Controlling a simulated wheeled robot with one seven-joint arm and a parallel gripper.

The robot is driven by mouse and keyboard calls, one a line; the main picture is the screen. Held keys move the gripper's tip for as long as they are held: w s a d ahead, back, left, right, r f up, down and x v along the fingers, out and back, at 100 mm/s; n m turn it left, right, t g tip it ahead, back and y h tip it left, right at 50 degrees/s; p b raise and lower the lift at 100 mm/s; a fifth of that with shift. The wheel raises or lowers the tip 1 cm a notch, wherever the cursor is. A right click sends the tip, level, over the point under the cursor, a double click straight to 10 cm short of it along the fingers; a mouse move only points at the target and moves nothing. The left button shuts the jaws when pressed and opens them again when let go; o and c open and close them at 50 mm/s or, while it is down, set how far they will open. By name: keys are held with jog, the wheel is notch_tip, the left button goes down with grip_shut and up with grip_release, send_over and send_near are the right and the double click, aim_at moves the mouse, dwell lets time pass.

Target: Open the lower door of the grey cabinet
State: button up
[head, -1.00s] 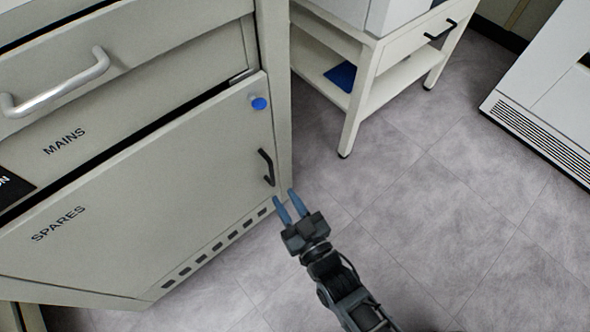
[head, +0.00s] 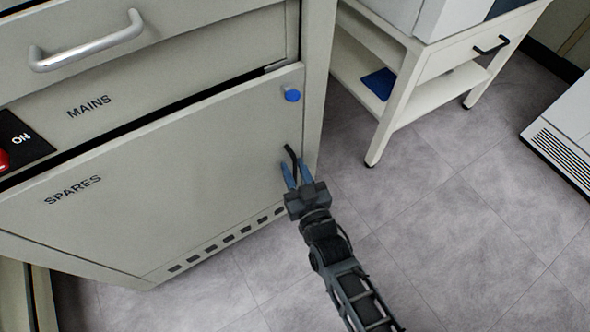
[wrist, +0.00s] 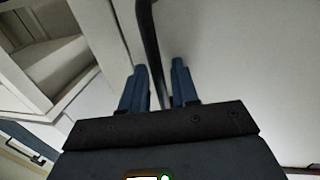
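The grey cabinet's lower door (head: 190,180), marked SPARES, fills the left of the head view. A dark gap runs along its top edge; I cannot tell whether it stands slightly ajar. Its black bar handle (head: 292,158) is near the right edge, below a blue round knob (head: 292,95). My gripper (head: 296,172) is at the lower part of the handle, fingers pointing at the door. In the wrist view the handle (wrist: 149,40) runs between the two blue fingers (wrist: 158,80), with a gap visible beside it. The gripper is open around the handle, not clamped on it.
Above the door are a MAINS panel (head: 160,85) with a red switch (head: 3,160) and a drawer with a silver handle (head: 88,45). A white bench (head: 400,110) stands to the right, with a blue item on its shelf. Grey floor (head: 440,210) lies clear right of my arm.

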grip_shut()
dwell(0.5)
